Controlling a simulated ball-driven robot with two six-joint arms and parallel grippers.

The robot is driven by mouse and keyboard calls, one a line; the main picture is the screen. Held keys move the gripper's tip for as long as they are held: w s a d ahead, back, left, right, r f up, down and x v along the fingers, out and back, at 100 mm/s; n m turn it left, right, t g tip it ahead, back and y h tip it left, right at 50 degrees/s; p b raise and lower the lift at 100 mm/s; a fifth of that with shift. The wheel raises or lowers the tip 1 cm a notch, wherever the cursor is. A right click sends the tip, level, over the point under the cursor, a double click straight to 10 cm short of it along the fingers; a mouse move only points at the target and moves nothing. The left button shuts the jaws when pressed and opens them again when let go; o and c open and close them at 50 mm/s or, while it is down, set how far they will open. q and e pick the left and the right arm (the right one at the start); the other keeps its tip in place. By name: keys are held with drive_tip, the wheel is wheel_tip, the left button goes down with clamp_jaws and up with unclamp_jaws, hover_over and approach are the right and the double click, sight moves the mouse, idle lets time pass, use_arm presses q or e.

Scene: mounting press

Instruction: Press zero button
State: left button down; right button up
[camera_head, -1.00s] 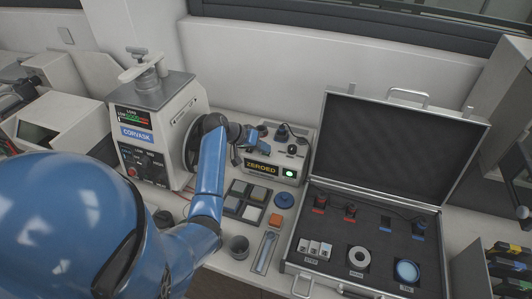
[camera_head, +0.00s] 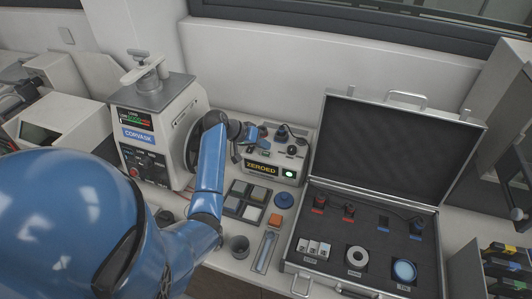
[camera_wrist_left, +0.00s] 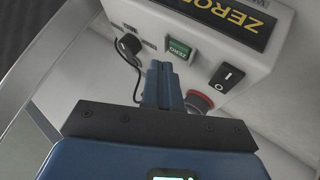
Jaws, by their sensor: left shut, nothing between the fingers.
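The instrument box (camera_head: 303,150) stands at the back of the bench. Its display (camera_head: 262,168) reads ZEROED in yellow, and a green lamp (camera_head: 289,173) glows beside it. My right gripper is out of view.
A black rocker switch (camera_wrist_left: 226,77) and a red button (camera_wrist_left: 199,102) are right of the fingers, and a cable plug (camera_wrist_left: 129,45) is left. The CORVASK press (camera_head: 150,110) stands left. An open case (camera_head: 440,245) lies right; a tray of square samples (camera_head: 247,199) lies in front.

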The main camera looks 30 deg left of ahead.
sight(263, 154)
use_arm(q)
drive_tip(key=shift+r+p, duration=2)
drive_tip(key=shift+r, duration=0.45)
